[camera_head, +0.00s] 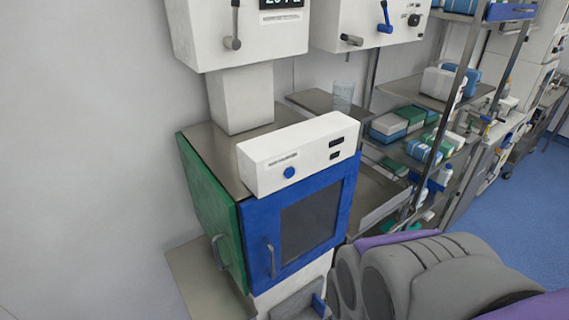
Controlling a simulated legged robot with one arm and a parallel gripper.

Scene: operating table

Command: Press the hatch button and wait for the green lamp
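The hatch (261,231) is a box with a blue front door, a dark window, a grey handle and a green left side. Its door looks closed. A white control box (263,151) sits on top of it. A round blue button (289,172) is on the left of the control box's front, with a small dark label above it. Two small dark rectangles (336,142) are on the right of that front; neither looks lit. I see no green lamp lit. My gripper is not in view.
White cabinets with levers (232,43) hang above the hatch. Metal shelves (411,92) with boxes and a clear beaker (343,96) stand to the right. Blue floor (510,205) is open at far right. Grey and purple rounded parts cover the lower right.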

